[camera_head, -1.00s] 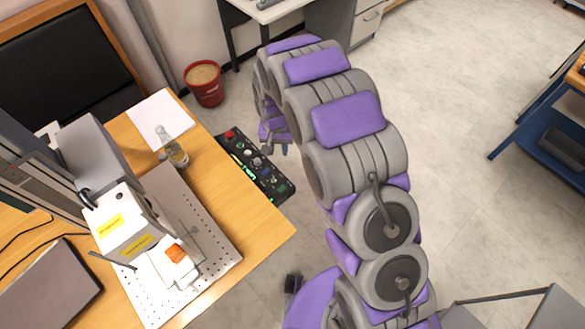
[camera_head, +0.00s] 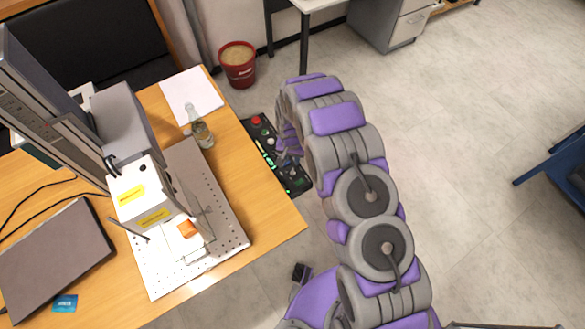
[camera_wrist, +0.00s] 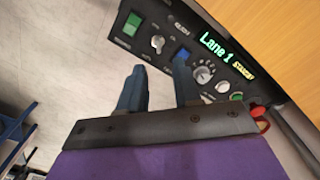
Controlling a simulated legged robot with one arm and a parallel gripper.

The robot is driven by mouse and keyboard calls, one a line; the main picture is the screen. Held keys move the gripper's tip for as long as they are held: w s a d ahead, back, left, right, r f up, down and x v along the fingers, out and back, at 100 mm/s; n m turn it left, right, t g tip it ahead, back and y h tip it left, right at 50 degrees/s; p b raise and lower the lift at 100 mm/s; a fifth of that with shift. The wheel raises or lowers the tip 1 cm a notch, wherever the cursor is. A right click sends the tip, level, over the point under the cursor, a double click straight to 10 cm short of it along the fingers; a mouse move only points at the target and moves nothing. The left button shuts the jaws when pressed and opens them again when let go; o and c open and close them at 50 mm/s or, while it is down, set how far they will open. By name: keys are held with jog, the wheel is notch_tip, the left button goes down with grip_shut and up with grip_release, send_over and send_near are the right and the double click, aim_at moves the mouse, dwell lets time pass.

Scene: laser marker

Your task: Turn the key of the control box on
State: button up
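The black control box (camera_head: 298,181) sits along the right edge of the wooden desk in the head view, partly hidden by my arm. In the wrist view its panel (camera_wrist: 136,48) fills the top, with a green rocker switch (camera_wrist: 132,24), a silver key-like switch (camera_wrist: 157,42), a blue button (camera_wrist: 182,54), a round dial (camera_wrist: 204,72) and a display (camera_wrist: 228,56) reading "Lane 1" and "STANDBY". My gripper (camera_wrist: 159,66) is open and empty. Its dark fingers point at the panel, with the silver switch beyond the gap between the tips. Contact cannot be told.
The desk (camera_head: 262,222) bears a white laser machine (camera_head: 150,200), a perforated plate (camera_head: 232,240), a glass bottle (camera_head: 203,133), paper (camera_head: 190,95) and a laptop (camera_head: 55,255). A red bin (camera_head: 238,68) stands behind.

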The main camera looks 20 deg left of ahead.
aim_at(293, 170)
jog(key=f, duration=0.5)
jog(key=d+f, duration=0.1)
jog(key=f, duration=0.1)
jog(key=shift+f+b, duration=0.25)
jog(key=shift+b, duration=0.1)
jog(key=shift+a+f, duration=0.15)
jog(key=shift+f, duration=0.2)
jog(key=shift+a+f, duration=0.15)
jog(key=shift+a, duration=0.35)
jog(key=shift+d, duration=0.45)
jog(key=c, duration=0.6)
grip_shut()
jog(key=shift+a, duration=0.15)
